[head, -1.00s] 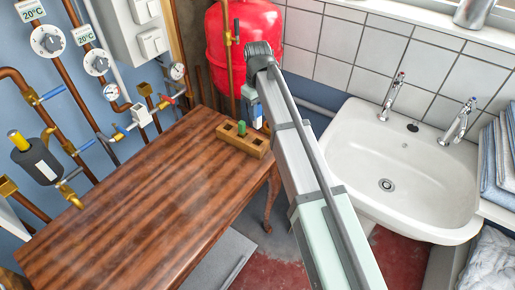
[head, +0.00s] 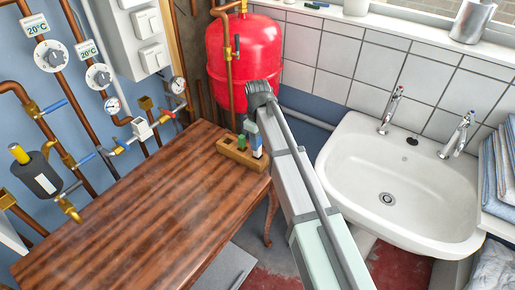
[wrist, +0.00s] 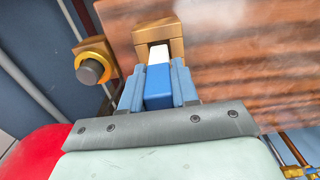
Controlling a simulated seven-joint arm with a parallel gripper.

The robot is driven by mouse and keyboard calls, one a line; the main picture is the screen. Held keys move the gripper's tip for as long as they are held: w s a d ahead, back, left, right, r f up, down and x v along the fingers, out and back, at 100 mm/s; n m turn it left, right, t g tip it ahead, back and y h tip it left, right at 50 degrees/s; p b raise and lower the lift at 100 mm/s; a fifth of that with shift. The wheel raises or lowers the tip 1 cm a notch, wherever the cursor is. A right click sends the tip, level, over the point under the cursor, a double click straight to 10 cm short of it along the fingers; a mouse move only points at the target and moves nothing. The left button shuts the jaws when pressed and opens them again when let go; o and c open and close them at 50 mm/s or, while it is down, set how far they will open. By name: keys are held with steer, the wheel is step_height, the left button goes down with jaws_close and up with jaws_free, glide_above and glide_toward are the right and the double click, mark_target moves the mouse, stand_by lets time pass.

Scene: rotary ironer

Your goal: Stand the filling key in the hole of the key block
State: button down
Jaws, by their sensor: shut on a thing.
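The key block (head: 238,158) is a small wooden block at the table's far right corner; part of it shows in the wrist view (wrist: 150,30). My gripper (head: 257,149) is over the block's right end, fingers pointing down. It is shut on the filling key, which shows in the wrist view as a blue body (wrist: 158,88) with a white part (wrist: 158,54) beyond it, between the two blue fingers. The white part lies against the block's outline in that view. The key's lower end is hidden, so I cannot tell whether it is in a hole.
A green piece (head: 242,142) stands in the block, left of my gripper. The wooden table (head: 140,215) is otherwise bare. A red tank (head: 243,55) stands close behind, with a copper pipe in front. A white sink (head: 400,190) is to the right.

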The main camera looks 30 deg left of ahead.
steer(key=shift+f, duration=1.7)
steer(key=shift+f, duration=0.1)
steer(key=c, duration=0.8)
jaws_free()
steer(key=shift+c, duration=0.2)
step_height(320, 180, up, 12)
steer(key=shift+r, duration=0.1)
